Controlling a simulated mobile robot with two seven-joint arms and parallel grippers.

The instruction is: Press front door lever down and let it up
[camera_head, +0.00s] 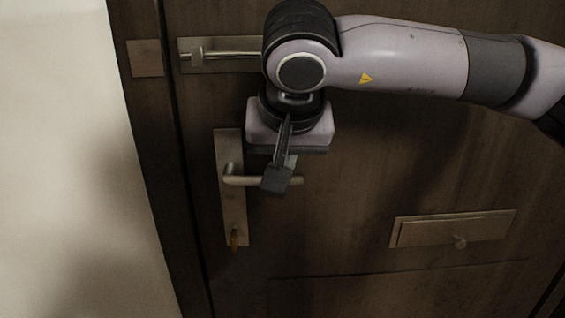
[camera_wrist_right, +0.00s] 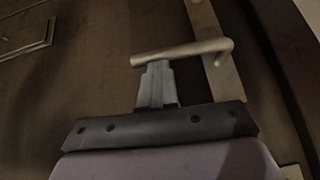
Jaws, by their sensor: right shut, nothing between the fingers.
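The front door lever (camera_head: 240,180) is a metal handle on a tall backplate (camera_head: 231,205) at the left side of the dark wooden door (camera_head: 340,220). It sticks out to the right and looks about level. My right gripper (camera_head: 276,180) is shut and empty, with its fingertips over the lever's outer half in the head view. In the right wrist view the lever (camera_wrist_right: 180,52) lies just beyond the shut fingertips (camera_wrist_right: 157,70). I cannot tell whether they touch. The fingers hide part of the lever in the head view. My left gripper is not in view.
A slide bolt (camera_head: 225,55) sits above the lever, partly behind my right arm. A key (camera_head: 234,240) hangs in the lock below. A mail slot plate (camera_head: 452,228) with a small knob is at the right. A pale wall (camera_head: 60,160) stands left of the door frame.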

